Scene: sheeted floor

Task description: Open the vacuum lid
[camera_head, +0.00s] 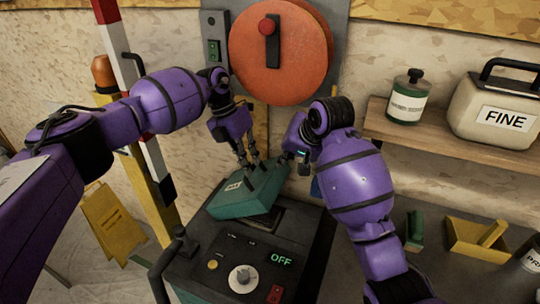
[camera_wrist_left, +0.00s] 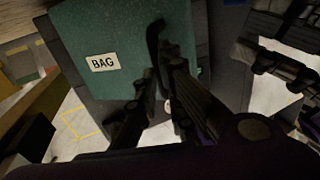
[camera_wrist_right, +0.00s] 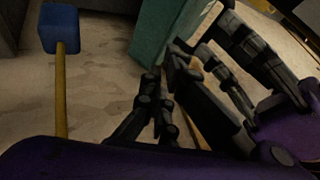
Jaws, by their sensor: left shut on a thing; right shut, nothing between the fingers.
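The vacuum lid (camera_head: 245,204) is a green cover with a small white label, sitting tilted above the top of the dark vacuum body (camera_head: 225,240). A dark gap shows beneath its right side. In the left wrist view the lid (camera_wrist_left: 120,50) carries a "BAG" label and a dark curved handle (camera_wrist_left: 154,38). My right gripper (camera_head: 286,158) is shut and empty beside the lid's right corner. Its fingers show next to the green lid (camera_wrist_right: 155,35) in the right wrist view.
The control panel has an "OFF" display (camera_head: 281,259), a white knob (camera_head: 242,279) and a red switch (camera_head: 275,293). An orange disc (camera_head: 290,60) is on the wall behind. A shelf (camera_head: 430,140) holds a canister and a "FINE" box. A yellow sign (camera_head: 113,222) stands left.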

